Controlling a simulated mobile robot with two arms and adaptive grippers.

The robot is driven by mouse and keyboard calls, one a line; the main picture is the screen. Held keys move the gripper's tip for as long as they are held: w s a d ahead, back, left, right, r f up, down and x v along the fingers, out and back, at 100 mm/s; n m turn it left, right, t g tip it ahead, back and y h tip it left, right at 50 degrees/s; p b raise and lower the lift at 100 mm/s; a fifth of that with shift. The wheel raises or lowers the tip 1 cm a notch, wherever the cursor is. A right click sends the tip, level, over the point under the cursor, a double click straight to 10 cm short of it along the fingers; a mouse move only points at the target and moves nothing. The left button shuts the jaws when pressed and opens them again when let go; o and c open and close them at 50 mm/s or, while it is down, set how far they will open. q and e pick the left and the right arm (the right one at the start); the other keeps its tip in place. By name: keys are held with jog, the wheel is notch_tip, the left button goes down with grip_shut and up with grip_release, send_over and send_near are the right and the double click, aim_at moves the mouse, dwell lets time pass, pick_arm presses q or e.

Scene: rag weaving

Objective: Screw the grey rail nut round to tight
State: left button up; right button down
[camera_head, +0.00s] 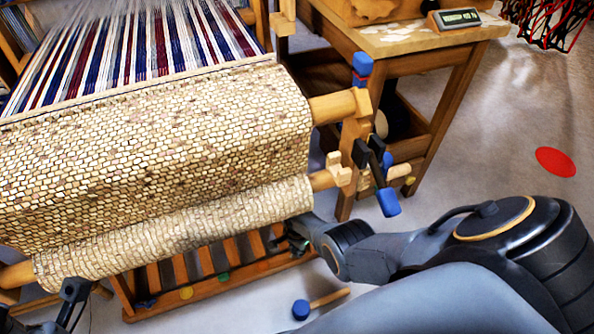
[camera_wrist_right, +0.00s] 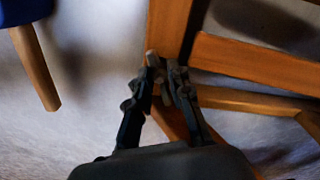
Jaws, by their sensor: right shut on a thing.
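My right gripper (camera_head: 288,240) is below the right end of the woven cloth roll, at the loom's lower slatted wooden part. In the right wrist view its two fingers (camera_wrist_right: 164,72) are close together beside a wooden post. They are shut on a small grey piece (camera_wrist_right: 152,59), which appears to be the grey rail nut; the fingers hide most of it. In the head view the nut cannot be made out. I cannot tell how tight it sits. My left gripper (camera_head: 74,290) shows only partly at the lower left edge, and its fingers are unclear.
The woven cloth (camera_head: 170,150) on the loom hangs above my right gripper. A blue-headed mallet (camera_head: 301,309) lies on the floor nearby, its wooden handle pointing right. A wooden side table (camera_head: 425,42) stands behind. A red disc (camera_head: 555,161) lies on open floor at right.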

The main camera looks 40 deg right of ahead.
jog(key=m, duration=0.4)
jog(key=shift+m, duration=0.4)
dwell(0.4)
jog(key=c, duration=1.2)
grip_release()
